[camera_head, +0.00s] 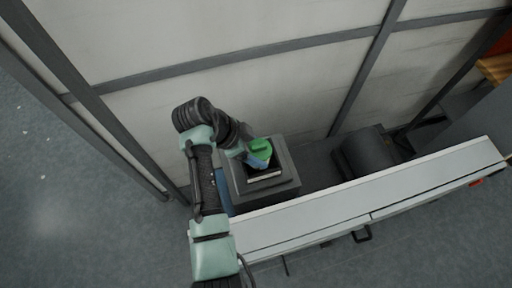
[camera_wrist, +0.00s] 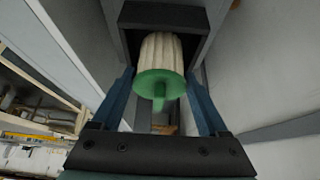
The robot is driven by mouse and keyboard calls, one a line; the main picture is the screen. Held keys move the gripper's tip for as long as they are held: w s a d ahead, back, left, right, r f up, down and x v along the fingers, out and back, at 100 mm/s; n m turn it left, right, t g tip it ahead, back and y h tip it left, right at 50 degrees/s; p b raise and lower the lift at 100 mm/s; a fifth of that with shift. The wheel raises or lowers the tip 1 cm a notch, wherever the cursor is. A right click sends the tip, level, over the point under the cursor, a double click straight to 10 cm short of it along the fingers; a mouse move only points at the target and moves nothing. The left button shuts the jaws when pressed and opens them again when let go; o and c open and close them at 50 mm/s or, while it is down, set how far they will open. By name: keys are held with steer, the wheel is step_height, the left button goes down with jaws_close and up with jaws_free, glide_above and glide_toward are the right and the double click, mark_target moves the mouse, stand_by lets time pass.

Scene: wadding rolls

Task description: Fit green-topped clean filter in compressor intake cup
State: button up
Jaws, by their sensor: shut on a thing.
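The filter has a bright green top with a tab and a pale pleated body. In the wrist view the filter (camera_wrist: 160,84) is between the two blue fingers of my gripper (camera_wrist: 160,76), its green top towards me. In the head view the green top (camera_head: 260,147) shows at the end of my arm, with my gripper (camera_head: 258,160) shut on the filter. The dark grey square intake cup (camera_head: 288,182) is beneath it. In the wrist view the cup's dark rim (camera_wrist: 119,38) frames the filter's far end. I cannot tell how far the body is inside.
A long pale bench or ledge (camera_head: 370,205) runs in front of the cup. A dark rounded machine (camera_head: 368,150) stands to the right. A pale panelled wall (camera_head: 250,70) with grey beams rises close behind. Open grey floor (camera_head: 70,190) lies to the left.

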steer(key=shift+f+b, duration=0.5)
steer(key=shift+f, duration=0.15)
stand_by(1.2)
steer(key=o, duration=1.3)
steer(key=shift+r, duration=0.15)
steer(key=shift+r+p, duration=2.55)
steer(key=shift+r, duration=0.35)
steer(key=shift+w, duration=0.1)
